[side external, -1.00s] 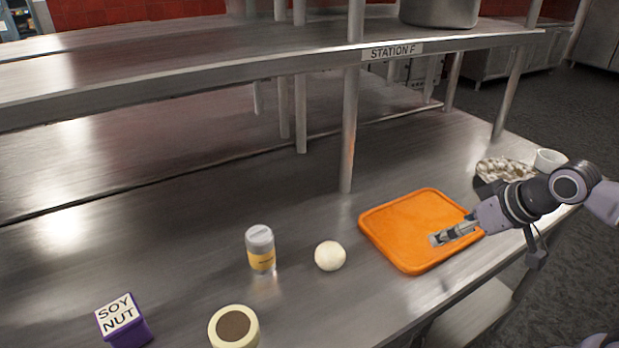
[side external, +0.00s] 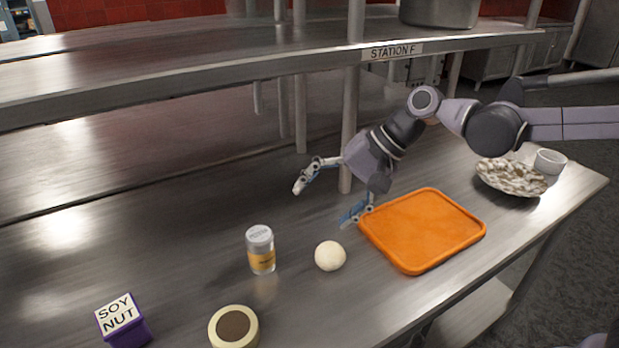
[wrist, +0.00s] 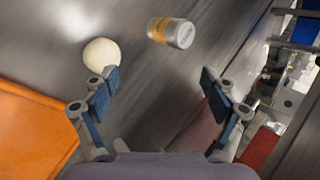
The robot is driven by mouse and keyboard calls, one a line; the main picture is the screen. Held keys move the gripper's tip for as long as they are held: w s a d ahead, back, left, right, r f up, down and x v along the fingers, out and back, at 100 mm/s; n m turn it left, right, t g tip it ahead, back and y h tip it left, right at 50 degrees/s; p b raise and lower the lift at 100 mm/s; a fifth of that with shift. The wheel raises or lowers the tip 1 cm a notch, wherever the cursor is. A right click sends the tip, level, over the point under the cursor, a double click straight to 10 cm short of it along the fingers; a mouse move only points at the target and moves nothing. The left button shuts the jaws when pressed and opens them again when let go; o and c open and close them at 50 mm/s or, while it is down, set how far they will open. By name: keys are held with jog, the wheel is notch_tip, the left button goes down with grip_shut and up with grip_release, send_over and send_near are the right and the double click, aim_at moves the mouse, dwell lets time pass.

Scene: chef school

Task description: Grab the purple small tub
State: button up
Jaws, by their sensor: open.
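The purple small tub (side external: 124,322) is a purple box with a white lid lettered "SOY NUT". It stands on the steel counter at the lower left of the side view. It does not show clearly in the wrist view. My gripper (side external: 325,206) is open and empty above the counter, well to the right of and behind the tub. Its two spread fingers also show in the wrist view (wrist: 162,92), with nothing between them but bare counter further off.
A white ball (side external: 330,256), a yellow-labelled shaker (side external: 261,250) and a round cream container with a brown top (side external: 234,328) stand between gripper and tub. An orange tray (side external: 424,230) lies to the right. A post (side external: 349,130) and shelf (side external: 200,88) rise behind.

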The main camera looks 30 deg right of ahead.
jog(key=w+a+f+m+g+y, duration=0.1)
jog(key=w+a+m+g+y, duration=0.1)
jog(key=a, duration=0.6)
jog(key=w+a+f+m+g+y, duration=0.1)
jog(key=w+a+m+g+y, duration=0.15)
jog(key=a, duration=0.55)
jog(key=m+g+y, duration=0.2)
jog(key=m+g, duration=0.1)
send_near(127, 308)
jog(key=a, duration=0.1)
jog(key=x, duration=1.1)
jog(key=shift+s+d+f, duration=0.1)
jog(key=shift+f, duration=0.15)
jog(key=c, duration=1.4)
jog(key=shift+r, duration=0.1)
